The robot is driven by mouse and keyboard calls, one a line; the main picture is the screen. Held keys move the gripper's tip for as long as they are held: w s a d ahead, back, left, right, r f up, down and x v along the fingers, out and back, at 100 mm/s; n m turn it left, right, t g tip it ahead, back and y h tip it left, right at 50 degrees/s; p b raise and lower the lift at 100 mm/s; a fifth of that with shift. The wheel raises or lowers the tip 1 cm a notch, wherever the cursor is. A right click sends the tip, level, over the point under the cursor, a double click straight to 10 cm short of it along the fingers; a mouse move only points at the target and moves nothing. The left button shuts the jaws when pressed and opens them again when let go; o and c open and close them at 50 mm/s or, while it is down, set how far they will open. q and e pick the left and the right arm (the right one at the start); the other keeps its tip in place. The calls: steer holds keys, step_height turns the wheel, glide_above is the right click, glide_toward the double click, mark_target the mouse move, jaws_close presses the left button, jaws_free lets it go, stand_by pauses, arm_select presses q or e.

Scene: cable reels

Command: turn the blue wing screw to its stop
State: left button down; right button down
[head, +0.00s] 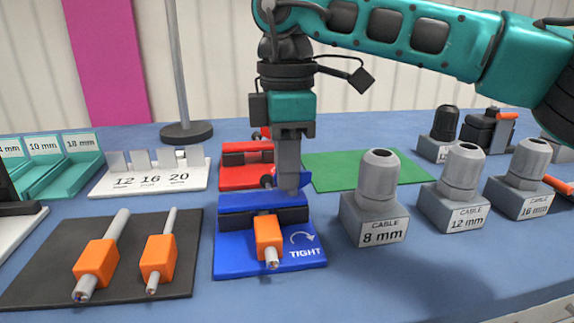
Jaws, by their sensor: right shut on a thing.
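A blue clamp (236,204) stands on a blue plate (235,262) marked TIGHT with a curved arrow. An orange-sleeved grey cable piece (268,237) lies in it, pointing toward me. My right gripper (289,180) points straight down at the top of the clamp and is shut on the blue wing screw (304,180). Only a little of the screw shows beside the fingers; its wing angle and shaft are hidden. My left gripper is not in view.
A dark mat (120,285) with two orange-sleeved cable pieces lies left. Grey cable glands, including the 8 mm one (376,190), stand right. Behind are a red clamp (240,175), a green mat (350,165) and a pole base (187,132). Blue table shows at the front right.

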steer(key=c, duration=1.2)
jaws_free()
steer(key=shift+c, duration=0.2)
steer(key=shift+r, duration=0.1)
step_height(320, 180, up, 13)
steer(key=p, duration=0.3)
steer(key=shift+p, duration=0.35)
